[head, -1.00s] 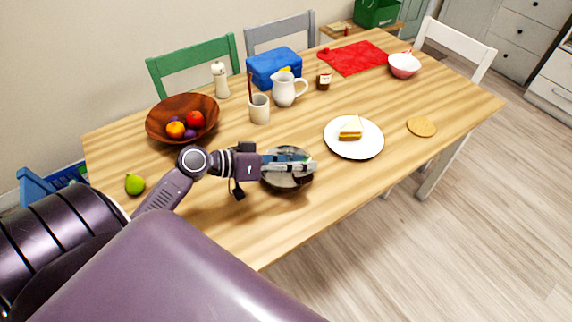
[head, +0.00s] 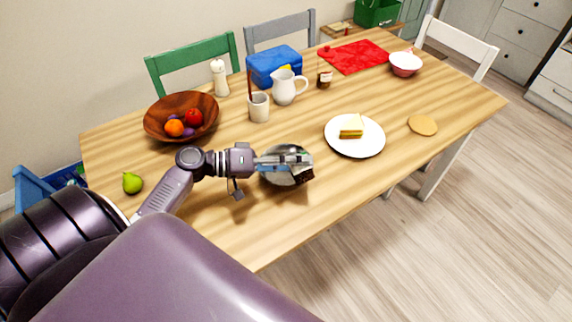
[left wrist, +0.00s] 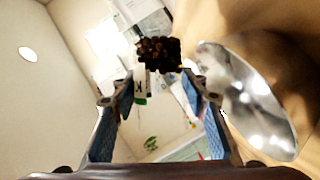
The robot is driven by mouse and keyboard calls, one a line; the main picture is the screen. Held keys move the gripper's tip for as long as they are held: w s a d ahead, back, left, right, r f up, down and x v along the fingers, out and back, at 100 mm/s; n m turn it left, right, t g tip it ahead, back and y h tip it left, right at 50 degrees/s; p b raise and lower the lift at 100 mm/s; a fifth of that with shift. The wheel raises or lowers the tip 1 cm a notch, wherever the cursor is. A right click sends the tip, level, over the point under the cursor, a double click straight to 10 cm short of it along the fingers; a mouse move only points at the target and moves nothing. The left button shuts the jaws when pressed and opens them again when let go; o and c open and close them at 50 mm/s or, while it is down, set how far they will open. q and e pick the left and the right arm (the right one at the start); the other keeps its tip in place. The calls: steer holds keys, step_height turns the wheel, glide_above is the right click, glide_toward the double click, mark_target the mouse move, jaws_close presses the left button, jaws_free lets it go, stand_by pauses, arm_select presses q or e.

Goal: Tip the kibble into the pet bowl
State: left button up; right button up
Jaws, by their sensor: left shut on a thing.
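A shiny metal bowl (head: 296,151) stands on the table, partly covered by my left gripper. Its bright hollow shows in the left wrist view (left wrist: 245,95), at the right beside a finger. My left gripper (head: 300,161) reaches over the bowl from the left. A dark brown, grainy clump of kibble (head: 306,174) is at its fingertips, over the bowl's right front part. In the left wrist view the kibble (left wrist: 160,53) spans the gap at the fingertips. Whether a container holds it cannot be made out. My right gripper is not in view.
A plate with a sandwich (head: 351,127) is right of the bowl. A mug (head: 259,108), white pitcher (head: 284,88) and wooden fruit bowl (head: 160,113) stand behind. A green pear (head: 132,183) lies at left. The table front right of the bowl is clear.

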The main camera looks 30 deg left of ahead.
arm_select(q)
steer(key=shift+f, duration=0.15)
steer(key=shift+r+n, duration=0.3)
steer(key=shift+n, duration=0.1)
steer(key=shift+a+r+n+h, duration=0.1)
steer(key=shift+r+n+h, duration=0.1)
steer(key=shift+n+h, duration=0.25)
steer(key=shift+w+a+f+n+h+b, duration=0.15)
steer(key=shift+f+n+h+b, duration=0.25)
steer(key=shift+n+b, duration=0.4)
steer(key=shift+a+r+n+t, duration=0.1)
steer(key=shift+r+n+t, duration=0.2)
steer(key=shift+r+n, duration=0.05)
steer(key=shift+n, duration=0.3)
steer(key=shift+w+a+r+n+t+h, duration=0.25)
steer(key=shift+r+n+h, duration=0.25)
steer(key=shift+n, duration=0.4)
steer(key=shift+a+f+n+t+b, duration=0.35)
steer(key=shift+f+n+b, duration=0.15)
steer(key=shift+n, duration=0.4)
stand_by(3.8)
